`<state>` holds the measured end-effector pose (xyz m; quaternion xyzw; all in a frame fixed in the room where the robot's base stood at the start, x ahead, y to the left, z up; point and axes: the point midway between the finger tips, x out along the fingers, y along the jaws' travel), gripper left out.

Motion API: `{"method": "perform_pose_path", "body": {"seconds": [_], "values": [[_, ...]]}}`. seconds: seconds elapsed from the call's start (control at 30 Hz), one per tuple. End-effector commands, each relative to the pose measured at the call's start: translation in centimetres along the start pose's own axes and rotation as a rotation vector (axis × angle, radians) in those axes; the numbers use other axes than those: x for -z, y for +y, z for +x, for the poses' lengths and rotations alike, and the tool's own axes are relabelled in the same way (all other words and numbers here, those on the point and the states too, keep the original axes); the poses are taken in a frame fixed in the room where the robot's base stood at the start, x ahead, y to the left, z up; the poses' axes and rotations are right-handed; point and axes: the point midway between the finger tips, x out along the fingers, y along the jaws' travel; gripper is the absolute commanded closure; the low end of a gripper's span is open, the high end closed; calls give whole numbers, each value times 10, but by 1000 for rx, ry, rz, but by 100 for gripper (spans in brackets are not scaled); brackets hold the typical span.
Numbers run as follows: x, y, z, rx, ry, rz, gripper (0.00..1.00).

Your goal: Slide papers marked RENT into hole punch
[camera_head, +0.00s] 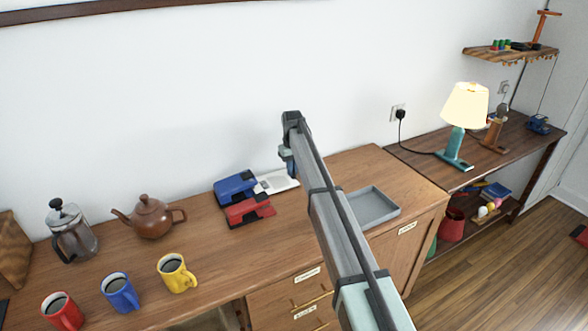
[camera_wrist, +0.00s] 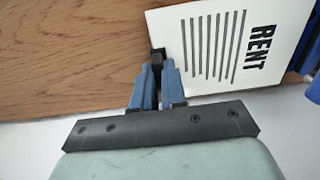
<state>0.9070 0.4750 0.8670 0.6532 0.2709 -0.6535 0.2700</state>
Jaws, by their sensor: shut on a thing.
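The white papers marked RENT (camera_head: 276,182) lie just right of the blue hole punch (camera_head: 235,187) on the wooden desk. In the wrist view, the papers (camera_wrist: 222,42) show black lines and the word RENT. My gripper (camera_wrist: 158,62) is shut on their edge, on the side away from the blue punch. Part of the blue punch (camera_wrist: 313,85) shows at the right edge of the wrist view, close to the papers. I cannot tell whether the papers' far edge is inside its slot. In the head view, my arm hides part of the gripper (camera_head: 289,168).
A red hole punch (camera_head: 250,210) stands just in front of the blue one. A grey tray (camera_head: 372,221) lies to the right, behind my arm. A brown teapot (camera_head: 150,217), a French press (camera_head: 72,232) and mugs (camera_head: 177,273) stand left. The white wall is close behind.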

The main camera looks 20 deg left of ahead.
Motion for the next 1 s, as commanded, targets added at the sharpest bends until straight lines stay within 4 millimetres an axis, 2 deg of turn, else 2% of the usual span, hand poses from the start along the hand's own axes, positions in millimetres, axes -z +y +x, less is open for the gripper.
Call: {"method": "perform_pose_path", "body": {"seconds": [1.0], "values": [[0, -13, 0, 0, 0, -1, 100]]}}
